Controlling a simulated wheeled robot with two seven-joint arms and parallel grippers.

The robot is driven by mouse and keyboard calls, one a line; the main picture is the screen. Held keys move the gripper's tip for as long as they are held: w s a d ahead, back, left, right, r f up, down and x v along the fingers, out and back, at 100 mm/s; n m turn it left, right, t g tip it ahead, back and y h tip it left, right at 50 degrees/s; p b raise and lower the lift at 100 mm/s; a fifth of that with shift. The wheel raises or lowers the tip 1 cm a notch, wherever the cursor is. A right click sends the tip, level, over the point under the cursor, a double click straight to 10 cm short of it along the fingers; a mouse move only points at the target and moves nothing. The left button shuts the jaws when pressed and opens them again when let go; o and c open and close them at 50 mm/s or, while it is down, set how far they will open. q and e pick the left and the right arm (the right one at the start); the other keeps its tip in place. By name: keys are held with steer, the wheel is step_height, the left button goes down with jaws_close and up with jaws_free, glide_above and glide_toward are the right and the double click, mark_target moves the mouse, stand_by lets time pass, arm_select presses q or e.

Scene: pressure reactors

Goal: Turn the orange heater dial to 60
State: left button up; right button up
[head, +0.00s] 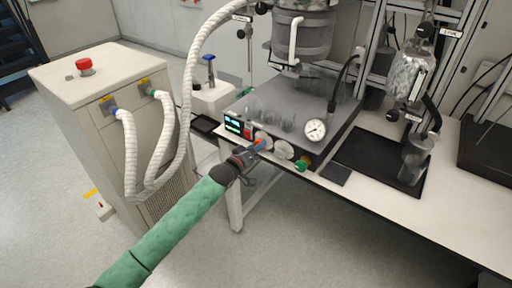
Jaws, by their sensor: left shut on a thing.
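The grey heater unit (297,104) stands on the white bench, with a small lit display (233,125) at the left of its front. My left gripper (258,148) is at the unit's front panel, just right of the display, and is shut on a dial there. The gripper covers most of that dial, so its colour and setting cannot be read. To its right on the same panel are a pale round dial (284,150) and a green knob (302,163). My right gripper is not in view.
A round pressure gauge (315,129) stands above the panel's right side. A dark tray (378,160) with glassware lies to the right. A beige cabinet (105,120) with a red button and white hoses stands at the left.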

arm_select(q)
steer(key=m, duration=1.1)
steer(key=m+b, duration=0.1)
steer(key=m, duration=1)
steer(key=shift+s+d+f, duration=0.15)
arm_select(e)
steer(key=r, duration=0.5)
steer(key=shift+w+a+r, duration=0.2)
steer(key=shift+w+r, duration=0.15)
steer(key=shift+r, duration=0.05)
arm_select(q)
steer(key=shift+m, duration=0.4)
steer(key=o, duration=1)
steer(key=shift+c, duration=0.2)
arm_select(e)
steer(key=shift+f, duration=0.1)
